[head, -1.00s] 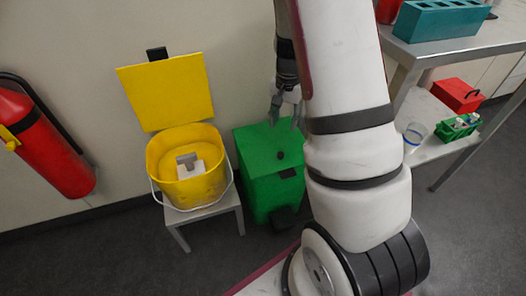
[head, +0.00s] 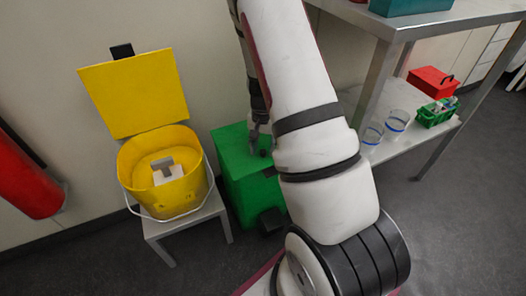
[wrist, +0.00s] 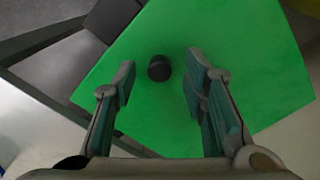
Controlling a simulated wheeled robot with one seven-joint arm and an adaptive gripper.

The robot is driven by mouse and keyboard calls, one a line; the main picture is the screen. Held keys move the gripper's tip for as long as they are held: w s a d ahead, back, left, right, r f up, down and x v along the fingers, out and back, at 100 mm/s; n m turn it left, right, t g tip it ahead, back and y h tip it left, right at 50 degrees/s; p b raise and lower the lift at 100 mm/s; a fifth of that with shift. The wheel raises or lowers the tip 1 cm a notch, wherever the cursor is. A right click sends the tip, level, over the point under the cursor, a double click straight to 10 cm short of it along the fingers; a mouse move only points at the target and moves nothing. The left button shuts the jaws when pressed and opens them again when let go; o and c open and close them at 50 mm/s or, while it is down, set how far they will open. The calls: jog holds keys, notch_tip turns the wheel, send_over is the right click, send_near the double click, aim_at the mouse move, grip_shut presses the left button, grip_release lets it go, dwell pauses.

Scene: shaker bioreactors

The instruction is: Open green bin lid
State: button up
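The green bin (head: 241,190) stands on the floor against the wall, its lid (wrist: 230,45) shut. A small black knob (wrist: 159,68) sits on the lid; it also shows in the head view (head: 263,153). My gripper (wrist: 160,75) is open above the lid, one finger on either side of the knob in the wrist view. I cannot tell how high the fingertips are above the lid. In the head view my gripper (head: 259,138) is at the lid, partly hidden by my arm, which also covers the bin's right side.
A yellow bucket (head: 140,196) with its yellow lid (head: 130,95) raised stands on a small stool (head: 186,225) left of the green bin. A metal shelf table (head: 385,30) with beakers (head: 397,121), a red box (head: 432,82) and a green rack (head: 436,113) stands to the right. A red extinguisher (head: 25,180) is at far left.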

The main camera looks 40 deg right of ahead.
jog(key=shift+f, duration=0.3)
grip_shut()
jog(key=shift+r, duration=0.15)
